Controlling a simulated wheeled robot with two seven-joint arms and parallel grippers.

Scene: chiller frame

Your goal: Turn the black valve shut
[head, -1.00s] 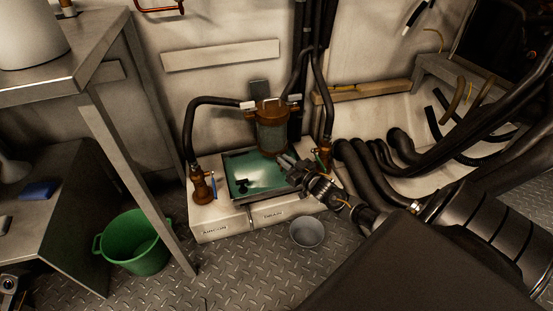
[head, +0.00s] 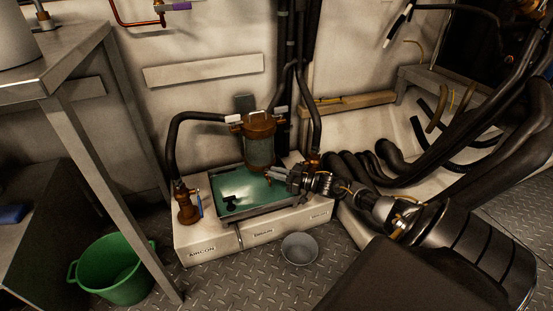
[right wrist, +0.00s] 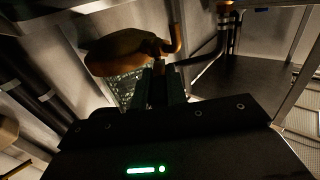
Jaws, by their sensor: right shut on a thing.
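A copper-coloured strainer (head: 259,148) with a glass body hangs above a tray of green liquid (head: 224,200). My right gripper (head: 275,177) reaches in from the right, just under the strainer's bottom. Its jaws are shut on a small part at the strainer's underside, which I take to be the black valve; the fingers hide most of it. In the right wrist view the dark fingers (right wrist: 168,88) are close together below the strainer's rounded copper bottom (right wrist: 122,52). A small copper stub shows at their tips. I cannot make out the valve handle's angle. My left gripper is not in view.
A white base labelled AIRCON (head: 202,250) carries the tray. Black hoses rise on both sides of the strainer. A grey bowl (head: 300,249) and a green bucket (head: 113,272) stand on the floor. A metal table (head: 75,55) is at left; thick hoses lie right.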

